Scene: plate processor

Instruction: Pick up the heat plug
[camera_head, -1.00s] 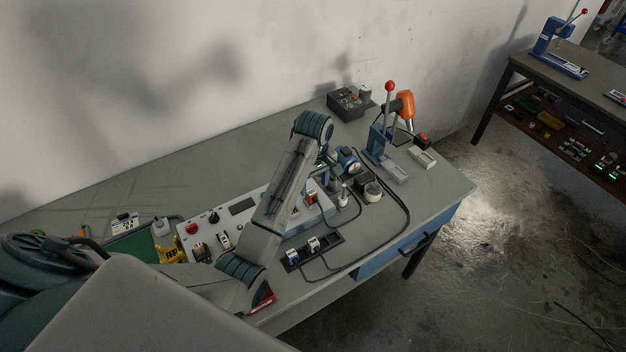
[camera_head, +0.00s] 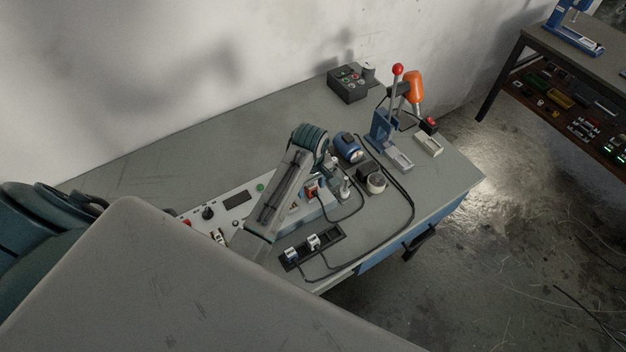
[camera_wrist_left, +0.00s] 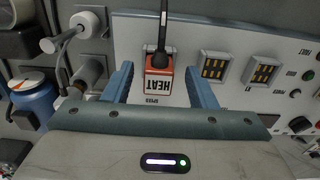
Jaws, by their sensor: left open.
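The heat plug (camera_wrist_left: 159,76) is a red-orange block with a white "HEAT" label and a black cable running up from it. It sits at the white panel (camera_wrist_left: 212,32). My left gripper (camera_wrist_left: 160,69) is open, with one blue finger on each side of the plug and visible gaps between. In the head view the red plug (camera_head: 311,191) shows beside my left gripper (camera_head: 326,182), partly hidden by it and my arm. My right gripper is not in view.
Two black sockets (camera_wrist_left: 215,67) are right of the plug. White cylindrical fittings (camera_wrist_left: 88,24) and a blue jar (camera_wrist_left: 33,98) are to the left. In the head view, a black strip with two plugs (camera_head: 290,256) and loose cables lie in front. A blue lever press (camera_head: 383,128) stands behind.

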